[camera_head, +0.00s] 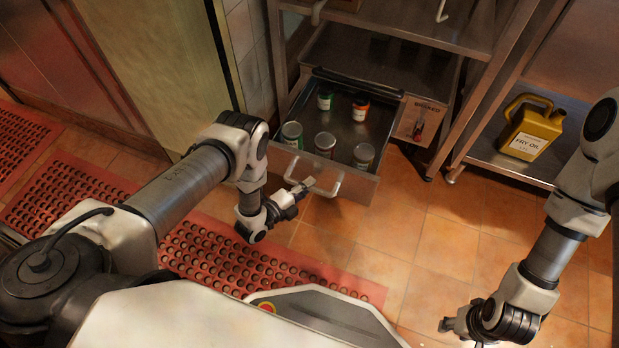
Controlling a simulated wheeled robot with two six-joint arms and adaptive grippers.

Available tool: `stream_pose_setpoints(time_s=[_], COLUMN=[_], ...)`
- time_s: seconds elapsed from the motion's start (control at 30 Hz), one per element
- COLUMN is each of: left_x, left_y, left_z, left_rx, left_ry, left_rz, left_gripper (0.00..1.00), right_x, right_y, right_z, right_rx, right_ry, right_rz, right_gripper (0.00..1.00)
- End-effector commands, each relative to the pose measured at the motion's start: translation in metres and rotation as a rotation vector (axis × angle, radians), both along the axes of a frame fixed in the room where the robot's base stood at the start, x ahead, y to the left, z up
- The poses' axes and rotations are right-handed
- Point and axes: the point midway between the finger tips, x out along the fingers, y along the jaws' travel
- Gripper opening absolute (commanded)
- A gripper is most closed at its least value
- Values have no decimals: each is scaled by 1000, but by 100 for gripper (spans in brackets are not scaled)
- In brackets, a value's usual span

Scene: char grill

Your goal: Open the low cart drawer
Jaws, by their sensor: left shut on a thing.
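The low cart drawer (351,187) is pulled out from under the metal cart, and its inside shows. Several small jars and cans stand in it, among them an orange-labelled jar (360,109) and a green-labelled jar (325,99). A metal bar handle (328,183) is on its front face. My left gripper (301,187) is at the left part of this handle, shut on it; the fingertips are small in view. My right gripper (446,325) is low at the right, above the floor and away from the drawer. Its fingers are too small to read.
A yellow fry oil jug (532,130) stands on a low shelf at the right. Red perforated mats (215,262) lie on the tiled floor. The floor (425,245) right of the drawer is clear. A tall cabinet panel (160,65) stands left of the cart.

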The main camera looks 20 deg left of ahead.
Motion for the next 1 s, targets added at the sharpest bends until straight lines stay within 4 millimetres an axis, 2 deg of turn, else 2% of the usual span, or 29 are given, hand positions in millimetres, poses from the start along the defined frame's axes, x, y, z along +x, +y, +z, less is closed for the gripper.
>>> stream_pose_setpoints(time_s=[0.37,0.4,0.47,0.5,0.83,1.0], left_x=[-2,-2,-2,-2,-5,-30], left_y=[0,0,0,0,2,14], left_z=[0,0,0,0,0,5], left_rx=[0,0,0,0,0,1], left_ry=[0,0,0,0,0,3], left_rz=[0,0,0,0,0,2], left_gripper=[0,20,42,43,43,43], right_x=[0,0,0,0,0,0], right_y=[0,0,0,0,0,0], right_z=[1,1,1,1,1,1], right_rx=[0,0,0,0,0,0], right_ry=[0,0,0,0,0,0], right_rz=[0,0,0,0,0,0], right_gripper=[40,40,40,40,40,40])
